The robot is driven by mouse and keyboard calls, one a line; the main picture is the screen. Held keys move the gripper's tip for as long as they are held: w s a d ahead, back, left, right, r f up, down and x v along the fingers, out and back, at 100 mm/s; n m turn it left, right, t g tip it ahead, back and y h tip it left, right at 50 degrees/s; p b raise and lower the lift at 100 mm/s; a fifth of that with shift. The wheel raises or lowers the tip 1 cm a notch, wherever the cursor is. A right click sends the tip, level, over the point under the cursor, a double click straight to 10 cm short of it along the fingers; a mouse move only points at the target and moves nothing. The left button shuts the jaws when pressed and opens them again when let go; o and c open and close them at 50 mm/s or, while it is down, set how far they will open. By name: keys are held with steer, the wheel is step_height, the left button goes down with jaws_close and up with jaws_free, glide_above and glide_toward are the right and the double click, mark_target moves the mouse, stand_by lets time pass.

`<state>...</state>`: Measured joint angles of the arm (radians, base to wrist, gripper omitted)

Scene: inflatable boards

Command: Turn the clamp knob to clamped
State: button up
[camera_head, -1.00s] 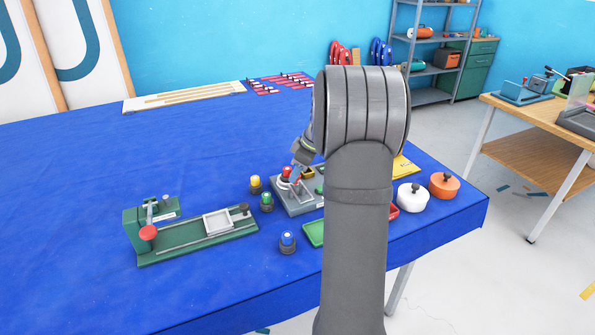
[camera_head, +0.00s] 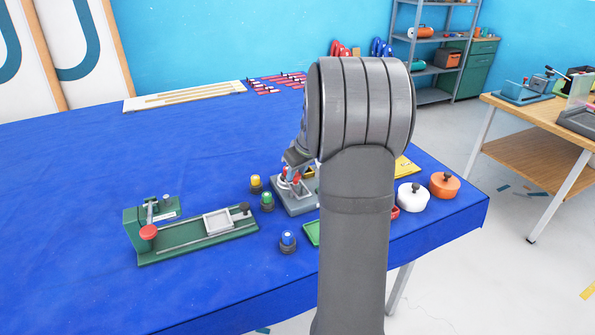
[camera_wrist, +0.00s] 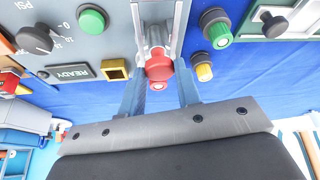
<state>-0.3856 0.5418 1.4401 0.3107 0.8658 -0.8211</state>
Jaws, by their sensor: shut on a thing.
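In the wrist view a red rounded knob (camera_wrist: 159,68) sits at the end of a pale metal lever on the grey panel unit (camera_wrist: 105,48). My gripper (camera_wrist: 160,82) has one finger on each side of this knob and is shut on it. I cannot read the clamp's state. In the head view the grey unit (camera_head: 298,203) stands on the blue-covered table, partly hidden by my arm, with small red parts at my gripper (camera_head: 293,172).
A green slide fixture (camera_head: 190,250) with a red knob lies further left. White (camera_head: 411,197) and orange (camera_head: 444,186) round pots stand right.

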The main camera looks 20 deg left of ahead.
steer(key=m+h, duration=0.1)
steer(key=m, duration=0.2)
steer(key=m+t+h, duration=0.1)
steer(key=m, duration=0.2)
steer(key=shift+s+a+t, duration=0.15)
steer(key=shift+a+t, duration=0.05)
steer(key=shift+t, duration=0.1)
steer(key=m+h, duration=0.1)
steer(key=m, duration=0.2)
steer(key=m+h, duration=0.1)
steer(key=m, duration=0.1)
steer(key=shift+a+m+t, duration=0.15)
steer(key=shift+m+t, duration=0.15)
steer(key=shift+m, duration=0.1)
steer(key=o, duration=0.9)
steer(key=shift+o, duration=0.2)
steer(key=v, duration=1.7)
steer(key=shift+r, duration=0.25)
